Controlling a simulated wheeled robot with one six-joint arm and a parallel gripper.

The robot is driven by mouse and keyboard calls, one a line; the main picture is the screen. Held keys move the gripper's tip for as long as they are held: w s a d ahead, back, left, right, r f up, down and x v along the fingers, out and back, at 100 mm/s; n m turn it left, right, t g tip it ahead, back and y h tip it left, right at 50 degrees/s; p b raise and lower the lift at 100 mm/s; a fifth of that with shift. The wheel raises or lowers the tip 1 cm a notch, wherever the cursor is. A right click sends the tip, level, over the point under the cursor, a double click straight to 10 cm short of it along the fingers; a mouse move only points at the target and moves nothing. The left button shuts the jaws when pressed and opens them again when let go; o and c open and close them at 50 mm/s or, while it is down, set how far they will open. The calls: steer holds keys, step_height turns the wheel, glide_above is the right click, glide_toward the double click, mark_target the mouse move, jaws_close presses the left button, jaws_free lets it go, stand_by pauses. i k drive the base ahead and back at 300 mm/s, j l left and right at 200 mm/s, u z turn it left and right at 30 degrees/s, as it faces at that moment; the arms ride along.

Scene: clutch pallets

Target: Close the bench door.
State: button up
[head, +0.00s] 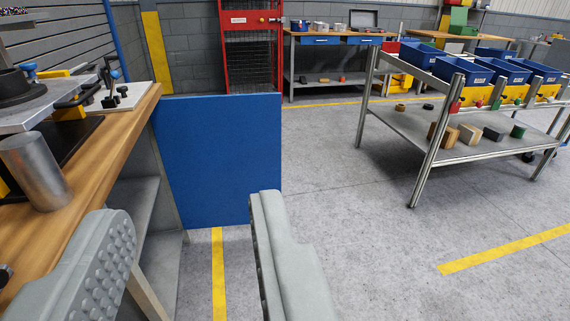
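The blue bench door (222,160) stands swung open at the end of the wooden bench (100,182), sticking out to the right over the floor. Its hinge side is by the grey bench frame, and a grey shelf inside the bench shows to the left of it. My gripper (185,215) is open in the foreground, its two grey fingers wide apart. I see nothing between the fingers, and I cannot tell whether the finger touches the door.
A metal cylinder (35,172) and fixtures with clamps stand on the bench. A metal-framed rack (437,150) with blue bins (465,70) stands at right. A red cage (250,50) and another workbench (325,38) are at the back. The floor (340,190) right of the door is clear.

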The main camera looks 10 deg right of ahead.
mark_target(216, 151)
steer(key=i+l+z, duration=0.2)
steer(key=i+z, duration=0.6)
steer(key=i, duration=3.95)
steer(key=i+l+u, duration=0.15)
steer(key=i+u, duration=0.35)
steer(key=i+l+u, duration=0.3)
steer(key=u, duration=0.15)
steer(key=i+u, duration=0.1)
steer(key=u, duration=3.3)
